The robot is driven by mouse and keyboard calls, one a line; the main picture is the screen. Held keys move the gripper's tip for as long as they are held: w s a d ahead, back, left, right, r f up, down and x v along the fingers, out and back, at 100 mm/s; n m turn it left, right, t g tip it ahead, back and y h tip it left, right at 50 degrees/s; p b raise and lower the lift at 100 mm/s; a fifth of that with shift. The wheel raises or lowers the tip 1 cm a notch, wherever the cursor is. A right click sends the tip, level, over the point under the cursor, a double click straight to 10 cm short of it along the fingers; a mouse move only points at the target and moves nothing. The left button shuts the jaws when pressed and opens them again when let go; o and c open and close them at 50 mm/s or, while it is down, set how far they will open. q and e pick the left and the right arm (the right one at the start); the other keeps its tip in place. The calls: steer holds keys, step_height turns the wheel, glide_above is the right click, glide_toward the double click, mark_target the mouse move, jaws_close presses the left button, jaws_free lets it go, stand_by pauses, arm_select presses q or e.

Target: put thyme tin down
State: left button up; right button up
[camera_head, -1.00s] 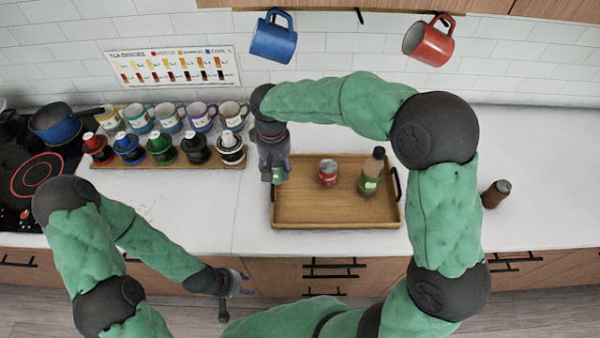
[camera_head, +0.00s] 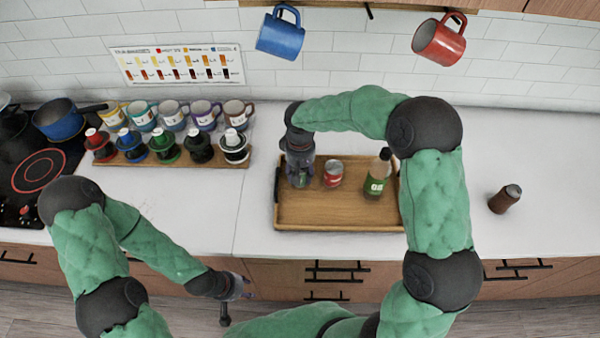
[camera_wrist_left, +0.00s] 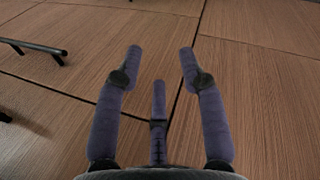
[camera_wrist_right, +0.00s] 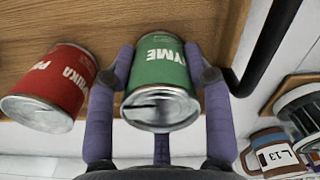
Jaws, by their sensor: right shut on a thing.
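The thyme tin (camera_wrist_right: 160,78) is green with white lettering and a metal end. In the right wrist view it sits between the fingers of my right gripper (camera_wrist_right: 163,75), which is shut on it. In the head view my right gripper (camera_head: 299,178) is over the left part of the wooden tray (camera_head: 330,215) and mostly hides the tin. I cannot tell whether the tin touches the tray. My left gripper (camera_wrist_left: 160,60) is open and empty in front of the wooden cabinet fronts; it also shows in the head view (camera_head: 238,290), below the counter edge.
A red paprika tin (camera_head: 333,173) stands just right of my right gripper, also in the right wrist view (camera_wrist_right: 50,88). A green-labelled bottle (camera_head: 377,178) stands on the tray's right side. A brown jar (camera_head: 505,199) is on the counter. Mugs (camera_head: 172,115) and a rack are left.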

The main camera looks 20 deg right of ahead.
steer(key=shift+r, duration=0.1)
steer(key=shift+f, duration=0.2)
steer(key=o, duration=1.2)
steer(key=shift+c, duration=0.2)
step_height(320, 180, up, 12)
steer(key=shift+r+p, duration=0.25)
steer(key=shift+p, duration=0.9)
